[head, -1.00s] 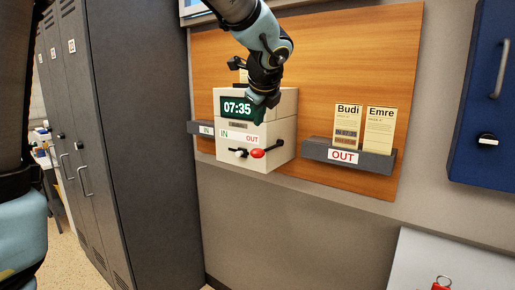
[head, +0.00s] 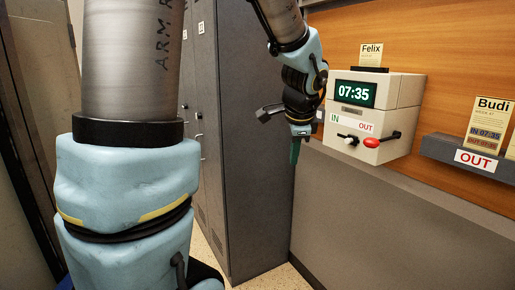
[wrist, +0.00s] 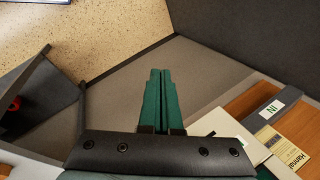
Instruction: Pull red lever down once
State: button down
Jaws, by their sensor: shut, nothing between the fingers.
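A white time clock (head: 378,98) on the wall board shows 07:35 in the head view. Its red lever knob (head: 371,142) sits low on the front, at the end of a dark arm from the right side, just below the OUT label. My gripper (head: 295,152) is left of the clock and apart from the lever, fingers pointing down. In the wrist view my green fingers (wrist: 160,85) are together and empty.
A white knob (head: 349,140) is beside the red one. A Felix card (head: 370,53) stands atop the clock. The OUT rack (head: 462,150) holds a Budi card (head: 489,125). The IN rack (wrist: 250,118) shows in the wrist view. A grey locker (head: 250,150) stands left.

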jog(key=s+a+f+n+g, duration=0.1)
jog(key=s+a+f+n, duration=0.4)
jog(key=a+n, duration=0.3)
jog(key=s+a+f+n+g, duration=0.2)
jog(key=s+a+f+n, duration=0.3)
jog(key=a+n, duration=0.3)
jog(key=shift+s+a+n, duration=0.3)
jog(key=shift+a, duration=0.05)
jog(key=w+d+r+m+t+h+b, duration=0.2)
jog(key=w+d+r+m+h+b, duration=0.15)
jog(key=w+d+r, duration=0.75)
jog(key=s+d+r+m+h+b, duration=0.1)
jog(key=s+d+r+m+h, duration=0.3)
jog(key=d+r, duration=1.3)
jog(key=d+m, duration=0.1)
jog(key=m, duration=0.2)
jog(key=shift+s+m+b, duration=0.15)
jog(key=shift+m+b, duration=0.15)
jog(key=shift+m, duration=0.05)
